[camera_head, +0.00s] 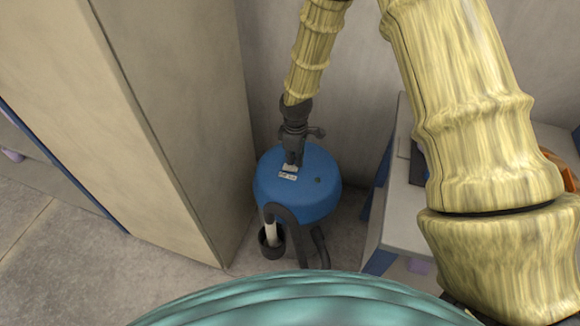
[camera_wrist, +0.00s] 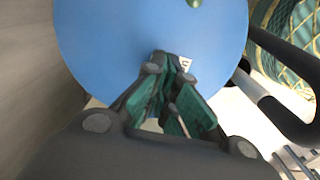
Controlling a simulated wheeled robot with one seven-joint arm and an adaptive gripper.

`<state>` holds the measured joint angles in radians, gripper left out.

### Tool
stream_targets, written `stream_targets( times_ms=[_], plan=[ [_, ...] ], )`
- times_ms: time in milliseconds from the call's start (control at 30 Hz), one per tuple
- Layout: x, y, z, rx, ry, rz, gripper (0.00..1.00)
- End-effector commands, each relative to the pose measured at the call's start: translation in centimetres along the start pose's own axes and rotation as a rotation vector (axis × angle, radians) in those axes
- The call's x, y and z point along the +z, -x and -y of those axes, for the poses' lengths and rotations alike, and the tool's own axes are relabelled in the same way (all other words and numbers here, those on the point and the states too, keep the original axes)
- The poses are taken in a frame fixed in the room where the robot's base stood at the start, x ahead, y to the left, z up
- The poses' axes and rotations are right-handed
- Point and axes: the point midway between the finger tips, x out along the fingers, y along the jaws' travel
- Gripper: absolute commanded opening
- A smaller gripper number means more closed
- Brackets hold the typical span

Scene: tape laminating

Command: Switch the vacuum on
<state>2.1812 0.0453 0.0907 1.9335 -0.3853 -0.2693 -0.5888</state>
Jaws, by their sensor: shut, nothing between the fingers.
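The vacuum (camera_head: 325,193) is a round blue drum standing on the floor in the head view. Its blue top (camera_wrist: 110,40) fills much of the wrist view. A small white label or switch plate (camera_head: 288,176) is on its top, with a small green dot (camera_head: 317,180) to the right of it. My gripper (camera_head: 293,164) points down at the top, with its fingertips at the white plate. In the wrist view my gripper (camera_wrist: 165,62) is shut and empty, its tips over a small white mark. Whether the tips touch it, I cannot tell.
A tall beige cabinet (camera_head: 110,110) stands close on the left. A grey wall is behind the vacuum. A light worktop (camera_head: 395,215) is on the right. A black hose (camera_head: 285,215) and pale tube (camera_head: 271,232) are at the vacuum's front.

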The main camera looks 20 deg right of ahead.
Motion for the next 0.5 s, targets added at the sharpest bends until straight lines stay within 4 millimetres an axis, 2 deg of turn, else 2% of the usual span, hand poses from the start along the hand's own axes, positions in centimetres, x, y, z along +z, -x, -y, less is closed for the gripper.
stream_targets(
  times_ms=[500],
  plan=[
    [0.00, -0.61, -0.01, 0.000, 0.000, 0.000, 0.00]
  ],
)
